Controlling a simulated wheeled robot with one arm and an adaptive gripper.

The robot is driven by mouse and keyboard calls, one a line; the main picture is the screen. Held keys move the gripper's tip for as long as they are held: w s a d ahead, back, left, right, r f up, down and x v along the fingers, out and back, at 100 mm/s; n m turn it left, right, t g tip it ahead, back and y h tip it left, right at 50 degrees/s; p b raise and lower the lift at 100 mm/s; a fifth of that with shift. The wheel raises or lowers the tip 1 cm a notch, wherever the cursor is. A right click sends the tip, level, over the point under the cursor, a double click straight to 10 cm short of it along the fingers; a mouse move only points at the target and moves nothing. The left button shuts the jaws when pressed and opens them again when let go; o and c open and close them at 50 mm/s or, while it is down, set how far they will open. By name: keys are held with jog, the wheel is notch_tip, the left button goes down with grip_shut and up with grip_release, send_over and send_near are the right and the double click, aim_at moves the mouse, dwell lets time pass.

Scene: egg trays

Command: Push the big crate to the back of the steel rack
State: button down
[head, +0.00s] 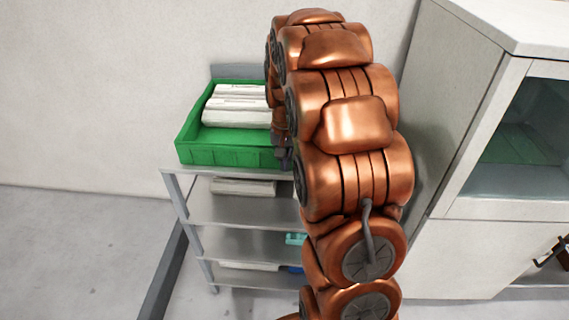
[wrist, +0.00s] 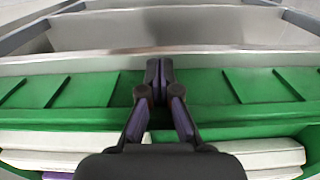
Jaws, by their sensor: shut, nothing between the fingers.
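The big green crate (head: 225,154) sits on the top shelf of the steel rack (head: 180,187) and holds white cartons. In the wrist view, the crate's front wall (wrist: 75,90) runs across the middle, with the rack's shelf edge (wrist: 80,63) above it in the picture. My gripper (head: 284,160) is at the crate's front, toward the right in the head view, partly hidden by my arm. In the wrist view my gripper's fingers (wrist: 158,70) are together and empty, overlapping the crate wall. I cannot tell whether they touch it. My arm hides the crate's right side.
White cartons (head: 235,104) lie in the crate. Lower shelves hold white cartons (head: 243,187) and a small teal item (head: 295,239). A plain wall (head: 90,90) stands behind the rack. A grey cabinet (head: 480,130) with a glass front stands at the right. The floor at left is clear.

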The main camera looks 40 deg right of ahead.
dwell(0.4)
jog(key=w+d+b, duration=0.1)
jog(key=w+d, duration=0.2)
jog(key=w, duration=0.1)
jog(key=w+d+b, duration=0.1)
jog(key=w+d, duration=0.3)
jog(key=shift+b, duration=0.3)
jog(key=shift+w+d, duration=1.85)
jog(key=shift+w, duration=0.3)
jog(key=shift+s+a+f+b, duration=0.1)
jog(key=shift+s+a+b, duration=0.1)
jog(key=shift+b, duration=0.1)
jog(key=shift+s+a+b, duration=0.8)
jog(key=shift+s+a, duration=0.4)
jog(key=shift+s, duration=0.1)
notch_tip(320, 180, up, 10)
jog(key=b, duration=0.1)
